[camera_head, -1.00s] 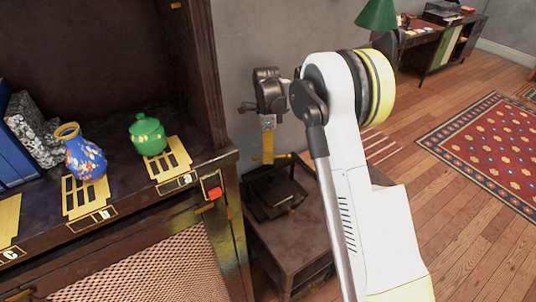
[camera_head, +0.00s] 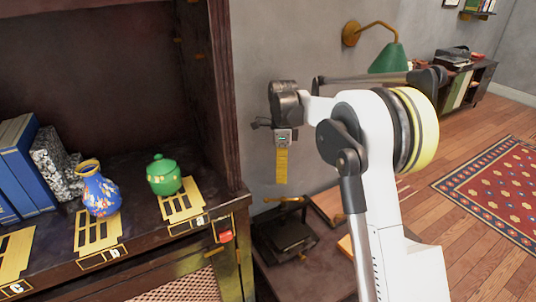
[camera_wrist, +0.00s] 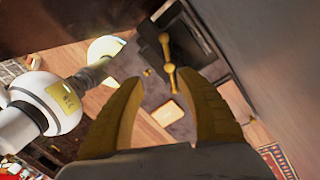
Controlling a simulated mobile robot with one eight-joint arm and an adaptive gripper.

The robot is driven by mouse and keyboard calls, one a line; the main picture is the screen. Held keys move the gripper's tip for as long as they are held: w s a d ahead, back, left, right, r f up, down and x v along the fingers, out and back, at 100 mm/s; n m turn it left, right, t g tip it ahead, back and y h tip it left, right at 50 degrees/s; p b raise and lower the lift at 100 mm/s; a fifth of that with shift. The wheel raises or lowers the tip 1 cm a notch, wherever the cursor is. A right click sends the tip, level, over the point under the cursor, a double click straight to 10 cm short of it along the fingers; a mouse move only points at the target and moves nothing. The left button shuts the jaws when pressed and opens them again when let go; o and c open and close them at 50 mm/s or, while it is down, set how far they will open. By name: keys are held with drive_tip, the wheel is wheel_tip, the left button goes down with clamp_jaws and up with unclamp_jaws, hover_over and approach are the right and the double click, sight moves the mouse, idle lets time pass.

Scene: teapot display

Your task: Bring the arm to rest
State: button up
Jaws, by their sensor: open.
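My gripper (camera_head: 281,180) hangs with its yellow fingers pointing down, to the right of the dark cabinet and above a low side table (camera_head: 325,258). In the wrist view my gripper (camera_wrist: 168,82) shows its two yellow fingers spread apart, with nothing between them. My white arm with its yellow and black joint fills the right of the head view. The gripper is clear of the green lidded pot and the blue vase on the cabinet shelf.
The green lidded pot (camera_head: 163,175) and the flowered blue vase (camera_head: 98,193) stand on the shelf by yellow cards. Blue books (camera_head: 22,170) lean at left. A green wall lamp (camera_head: 389,58) is behind my arm. A patterned rug (camera_head: 500,190) lies on the floor at right.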

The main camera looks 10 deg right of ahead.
drive_tip(key=shift+r, duration=0.1)
drive_tip(key=s+r+n+t+b, duration=0.1)
drive_tip(key=s+r+n+t, duration=0.1)
drive_tip(key=s+r+n, duration=0.4)
drive_tip(key=s+r+n+t, duration=0.3)
drive_tip(key=s+r+n, duration=0.1)
drive_tip(key=s, duration=0.5)
drive_tip(key=s+f+n+t, duration=0.2)
drive_tip(key=s+n, duration=0.3)
drive_tip(key=s, duration=0.2)
drive_tip(key=s+d+f+n+t, duration=0.1)
drive_tip(key=s+f+n+t, duration=0.1)
drive_tip(key=s+n, duration=0.3)
drive_tip(key=s+b, duration=0.1)
drive_tip(key=s, duration=0.2)
drive_tip(key=shift+d+f, duration=0.15)
drive_tip(key=shift+f, duration=0.25)
drive_tip(key=shift+s, duration=0.1)
drive_tip(key=shift+c, duration=0.6)
idle(3.0)
